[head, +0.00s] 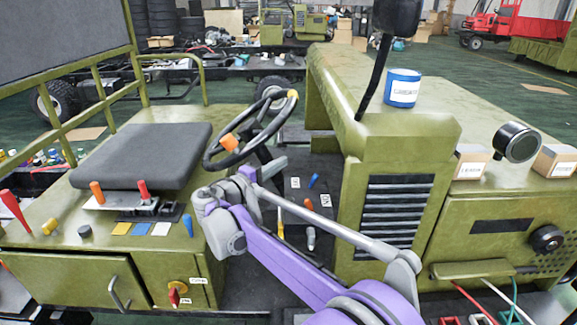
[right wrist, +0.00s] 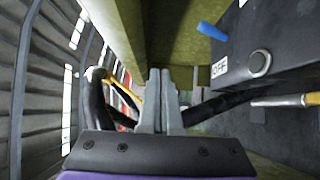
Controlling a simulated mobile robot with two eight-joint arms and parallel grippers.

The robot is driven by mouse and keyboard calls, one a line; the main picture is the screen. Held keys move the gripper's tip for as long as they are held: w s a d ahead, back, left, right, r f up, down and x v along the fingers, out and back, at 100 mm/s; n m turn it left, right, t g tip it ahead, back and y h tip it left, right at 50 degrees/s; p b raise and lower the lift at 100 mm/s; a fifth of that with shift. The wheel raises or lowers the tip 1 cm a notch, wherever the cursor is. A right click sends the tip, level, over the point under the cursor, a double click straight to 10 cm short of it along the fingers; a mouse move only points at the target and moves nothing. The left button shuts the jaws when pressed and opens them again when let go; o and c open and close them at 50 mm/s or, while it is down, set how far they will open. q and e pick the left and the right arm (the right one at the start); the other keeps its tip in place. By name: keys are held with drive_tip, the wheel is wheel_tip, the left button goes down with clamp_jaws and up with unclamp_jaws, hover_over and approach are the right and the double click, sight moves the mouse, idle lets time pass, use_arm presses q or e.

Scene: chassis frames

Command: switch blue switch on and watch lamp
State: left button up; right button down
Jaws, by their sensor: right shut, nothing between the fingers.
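A small blue switch (head: 314,180) stands tilted on a dark box in the footwell, in the middle of the head view. In the right wrist view the blue switch (right wrist: 212,31) is at the upper right, near a white OFF label (right wrist: 220,67). My right gripper (head: 276,164) is near the steering wheel, left of the switch; my arm partly hides it. In the right wrist view its fingers (right wrist: 160,95) are together, empty and apart from the switch. A round black lamp-like housing (head: 517,142) sits on the hood at right; I cannot tell whether it is lit.
The steering wheel (head: 250,130) is close to my right gripper. A louvred olive panel (head: 395,215) stands right of the footwell. Another blue lever (head: 188,225) is on the seat base. A silver round button (right wrist: 259,62) sits beside the OFF label. A blue can (head: 402,88) stands on the hood.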

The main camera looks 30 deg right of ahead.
drive_tip(key=a, duration=0.1)
drive_tip(key=s+a+r, duration=0.1)
drive_tip(key=s+a, duration=0.1)
drive_tip(key=shift+s+r, duration=0.1)
drive_tip(key=shift+r, duration=0.2)
idle(0.3)
drive_tip(key=shift+a+f, duration=0.1)
